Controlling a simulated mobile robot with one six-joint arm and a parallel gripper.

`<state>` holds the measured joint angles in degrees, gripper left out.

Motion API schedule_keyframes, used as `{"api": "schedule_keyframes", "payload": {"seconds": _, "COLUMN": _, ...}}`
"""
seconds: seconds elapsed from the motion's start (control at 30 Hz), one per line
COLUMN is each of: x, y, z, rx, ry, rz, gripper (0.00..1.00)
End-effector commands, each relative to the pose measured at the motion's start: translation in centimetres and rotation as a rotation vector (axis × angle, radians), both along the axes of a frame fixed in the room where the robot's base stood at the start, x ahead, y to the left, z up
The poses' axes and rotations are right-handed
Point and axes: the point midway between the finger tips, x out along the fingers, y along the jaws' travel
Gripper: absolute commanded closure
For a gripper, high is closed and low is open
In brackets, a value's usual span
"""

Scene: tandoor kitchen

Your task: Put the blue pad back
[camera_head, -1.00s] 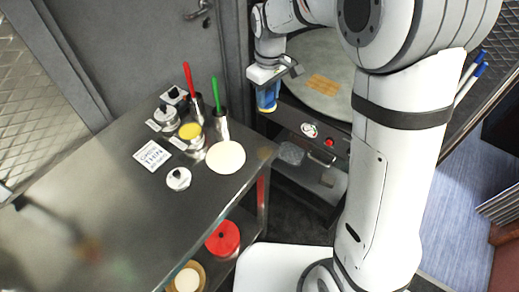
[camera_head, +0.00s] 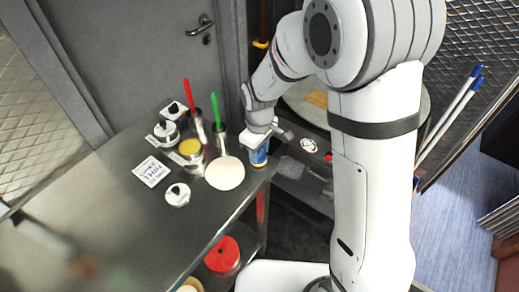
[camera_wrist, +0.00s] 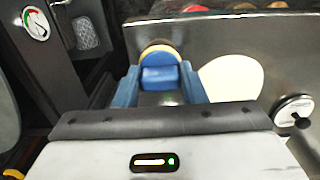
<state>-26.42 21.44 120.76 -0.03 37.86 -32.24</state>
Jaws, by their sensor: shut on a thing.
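My gripper (camera_head: 259,152) is shut on the blue pad (camera_head: 259,158), a small blue block with a tan-yellow underside. It hangs at the right end of the steel table, just right of a pale round disc (camera_head: 225,173). In the wrist view, the blue pad (camera_wrist: 160,58) sits between the two blue fingers of my gripper (camera_wrist: 160,76). Its rounded tan edge shows beyond it. The pad appears close to the table's edge; I cannot tell whether it touches the steel.
The steel table (camera_head: 110,215) holds two holders with red (camera_head: 188,98) and green (camera_head: 214,108) handles, a yellow-topped tin (camera_head: 190,148), white-lidded jars (camera_head: 178,194) and a printed card (camera_head: 152,172). The oven front with a gauge (camera_head: 309,145) stands right. A red round item (camera_head: 222,254) sits below.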

Motion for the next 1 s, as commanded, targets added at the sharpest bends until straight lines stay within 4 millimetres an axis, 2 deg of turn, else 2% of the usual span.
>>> {"api": "schedule_keyframes", "payload": {"seconds": 0.37, "x": 0.02, "y": 0.0, "z": -0.59, "rx": 0.0, "ry": -0.001, "rz": 0.0, "gripper": 0.87}}
{"api": "schedule_keyframes", "payload": {"seconds": 0.4, "x": 0.04, "y": -0.05, "z": -0.52, "rx": 0.0, "ry": -0.001, "rz": -0.001, "gripper": 0.61}}
{"api": "schedule_keyframes", "payload": {"seconds": 0.63, "x": 0.03, "y": -0.06, "z": -0.46, "rx": 0.001, "ry": -0.001, "rz": -0.002, "gripper": 0.42}}
{"api": "schedule_keyframes", "payload": {"seconds": 0.87, "x": 0.03, "y": -0.06, "z": -0.41, "rx": 0.001, "ry": -0.001, "rz": -0.001, "gripper": 0.41}}
{"api": "schedule_keyframes", "payload": {"seconds": 1.0, "x": 0.07, "y": -0.03, "z": 0.27, "rx": 0.001, "ry": -0.002, "rz": -0.001, "gripper": 0.41}}
